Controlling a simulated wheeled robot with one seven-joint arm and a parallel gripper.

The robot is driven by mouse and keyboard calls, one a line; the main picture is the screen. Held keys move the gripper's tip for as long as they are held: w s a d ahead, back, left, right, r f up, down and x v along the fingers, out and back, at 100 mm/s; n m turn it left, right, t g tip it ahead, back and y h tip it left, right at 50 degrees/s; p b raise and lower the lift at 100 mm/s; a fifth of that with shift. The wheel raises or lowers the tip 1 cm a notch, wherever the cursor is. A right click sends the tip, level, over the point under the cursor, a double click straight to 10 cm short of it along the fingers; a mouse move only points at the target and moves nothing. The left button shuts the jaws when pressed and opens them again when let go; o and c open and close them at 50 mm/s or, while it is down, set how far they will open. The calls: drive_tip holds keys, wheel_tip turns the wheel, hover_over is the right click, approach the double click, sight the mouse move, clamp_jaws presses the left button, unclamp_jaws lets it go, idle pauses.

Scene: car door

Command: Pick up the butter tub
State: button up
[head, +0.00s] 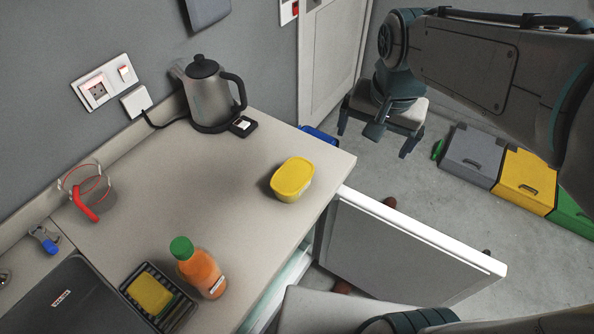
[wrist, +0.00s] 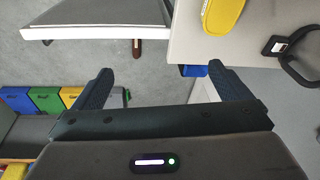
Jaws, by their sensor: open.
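The butter tub (head: 292,179) is a yellow-lidded oval tub standing upright on the grey counter (head: 215,160), near its right edge. In the wrist view the tub (wrist: 222,14) shows at the top, partly cut off by the frame. My gripper (wrist: 162,88) is open and empty, its two dark fingers wide apart, with floor and the counter's edge seen beyond them.
A kettle (head: 210,95) stands behind the tub by the wall. An orange bottle (head: 200,268) and a black tray with a yellow sponge (head: 150,294) are nearer. An open white door (head: 410,255) juts out below the counter. Coloured bins (head: 528,180) stand on the floor at right.

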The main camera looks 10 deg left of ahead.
sight(292, 174)
drive_tip(key=w+a+f+m+g+b, duration=0.1)
drive_tip(key=w+a+f+b, duration=0.1)
drive_tip(key=a+f, duration=0.45)
drive_tip(key=w+a+f+m+g+b, duration=0.1)
drive_tip(key=w+a+f+m+b, duration=0.2)
drive_tip(key=a, duration=0.6)
drive_tip(key=shift+n, duration=0.7)
wheel_tip(292, 174, down, 10)
drive_tip(key=shift+s+a+f+p, duration=0.15)
drive_tip(key=shift+p, duration=0.35)
drive_tip(key=shift+w+a+f+p, duration=0.1)
drive_tip(key=shift+f+p, duration=0.15)
drive_tip(key=shift+f, duration=0.9)
drive_tip(key=shift+w+a+f+p, duration=0.1)
drive_tip(key=shift+f+p, duration=0.1)
drive_tip(key=shift+f, duration=0.95)
drive_tip(key=c, duration=1.1)
